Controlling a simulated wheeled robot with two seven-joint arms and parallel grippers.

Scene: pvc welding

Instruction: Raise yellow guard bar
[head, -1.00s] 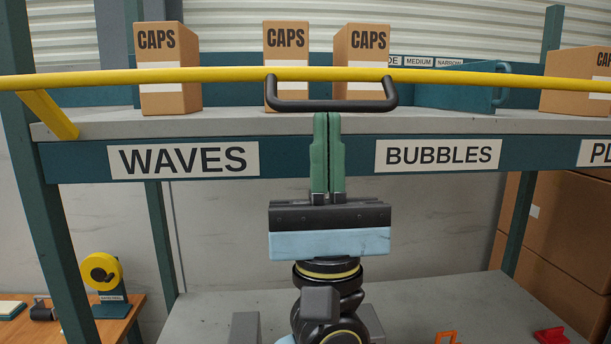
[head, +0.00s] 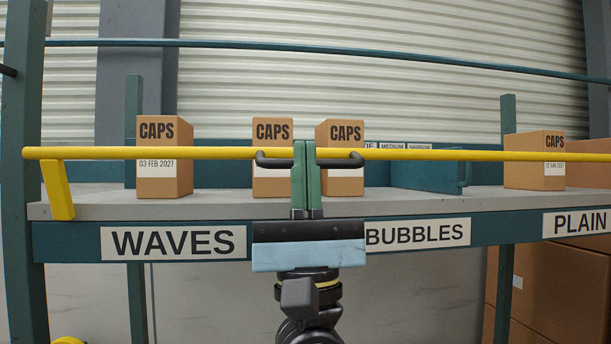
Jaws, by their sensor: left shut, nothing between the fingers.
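The yellow guard bar (head: 220,153) runs level across the front of the shelf, a little above its top surface. A yellow bracket arm (head: 58,190) slants from its left end. A black handle (head: 273,162) is fixed at the bar's middle. My left gripper (head: 305,147) points up with its green fingers shut together and empty. The fingers overlap the handle and bar in the picture and hide the handle's middle. Whether they touch it I cannot tell. My right gripper is not in view.
Several CAPS boxes (head: 160,178) stand on the grey shelf (head: 100,209) behind the bar. A teal bin (head: 425,176) is among them. Labels WAVES, BUBBLES and PLAIN mark the shelf's front. A thin teal rail (head: 320,48) crosses above.

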